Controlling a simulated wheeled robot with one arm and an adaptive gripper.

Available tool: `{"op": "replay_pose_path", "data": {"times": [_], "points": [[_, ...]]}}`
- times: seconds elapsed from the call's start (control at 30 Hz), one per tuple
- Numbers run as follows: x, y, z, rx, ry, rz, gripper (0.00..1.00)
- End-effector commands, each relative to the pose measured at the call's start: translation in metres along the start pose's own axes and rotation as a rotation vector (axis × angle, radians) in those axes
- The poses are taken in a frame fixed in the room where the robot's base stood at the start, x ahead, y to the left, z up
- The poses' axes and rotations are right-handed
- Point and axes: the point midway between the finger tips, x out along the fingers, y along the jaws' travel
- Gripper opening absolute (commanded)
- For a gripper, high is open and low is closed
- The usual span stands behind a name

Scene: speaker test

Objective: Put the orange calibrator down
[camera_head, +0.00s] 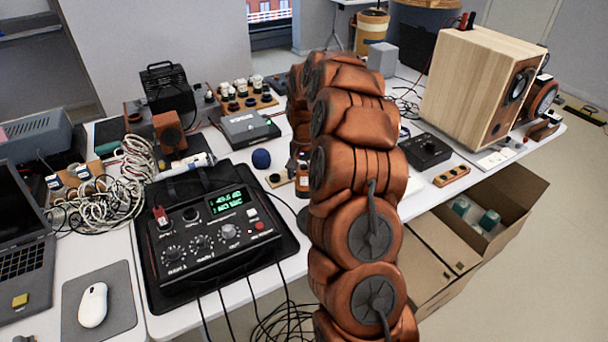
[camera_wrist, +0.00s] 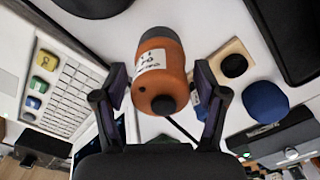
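The orange calibrator (camera_wrist: 161,75) is a short orange cylinder with a dark grey end and a white handwritten label. In the head view my copper-coloured arm covers most of the gripper. An orange piece at the arm's left edge looks like the calibrator (camera_head: 302,182). I cannot tell whether its base touches the white table (camera_head: 325,215).
A blue ball (camera_head: 261,158) and a small wooden block with a black knob (camera_head: 275,178) stand just left of the calibrator. A black meter box (camera_head: 215,232) lies front left. A wooden speaker (camera_head: 468,90) stands on the right. Cables (camera_head: 283,322) hang at the front edge.

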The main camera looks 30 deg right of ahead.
Motion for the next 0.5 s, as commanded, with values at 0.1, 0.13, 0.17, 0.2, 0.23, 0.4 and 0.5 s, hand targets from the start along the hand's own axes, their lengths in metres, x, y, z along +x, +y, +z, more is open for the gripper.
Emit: {"op": "replay_pose_path", "data": {"times": [0.1, 0.13, 0.17, 0.2, 0.23, 0.4, 0.5], "points": [[0.000, 0.000, 0.000, 0.000, 0.000, 0.000, 0.77], [0.000, 0.000, 0.000, 0.000, 0.000, 0.000, 0.77], [0.000, 0.000, 0.000, 0.000, 0.000, 0.000, 0.77], [0.000, 0.000, 0.000, 0.000, 0.000, 0.000, 0.77], [0.000, 0.000, 0.000, 0.000, 0.000, 0.000, 0.77], [-0.005, 0.000, 0.000, 0.000, 0.000, 0.000, 0.77], [-0.015, 0.000, -0.001, 0.000, 0.002, 0.000, 0.77]]}}
